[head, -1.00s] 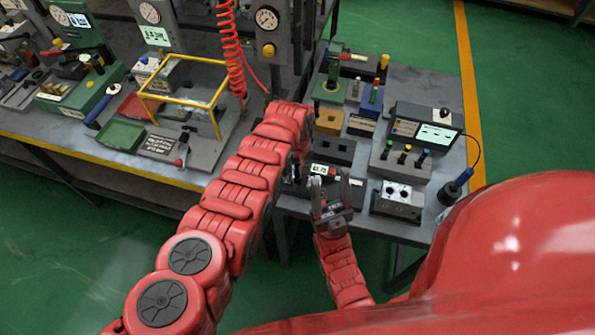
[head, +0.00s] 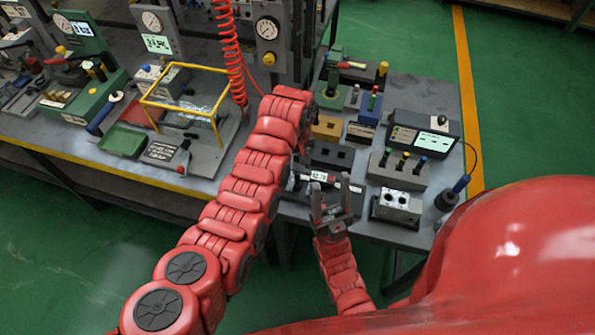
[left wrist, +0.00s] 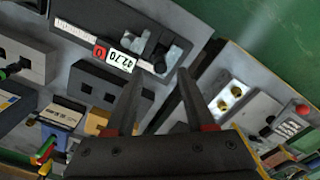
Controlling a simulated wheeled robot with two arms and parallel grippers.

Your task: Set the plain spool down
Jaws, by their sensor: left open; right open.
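My left gripper (left wrist: 160,74) is open in the left wrist view, its fingertips apart beside a dark gauge (left wrist: 75,22) with a display. Nothing shows clearly between the fingers. Two small grey pieces (left wrist: 141,42) stand on the gauge just beyond the fingertips; I cannot tell whether one is the plain spool. In the head view my left arm hides most of its gripper, and the gauge display (head: 320,177) shows beside it. My right gripper (head: 331,190) is open and empty in front of the gauge. Several colour-topped pegs stand in a grey block (head: 399,174).
A black block with square holes (head: 332,155), an orange block (head: 327,128) and a two-hole metal block (head: 397,208) crowd the right bench. A corded tool (head: 452,191) stands at its right edge. A yellow frame (head: 186,107) rises on the left bench.

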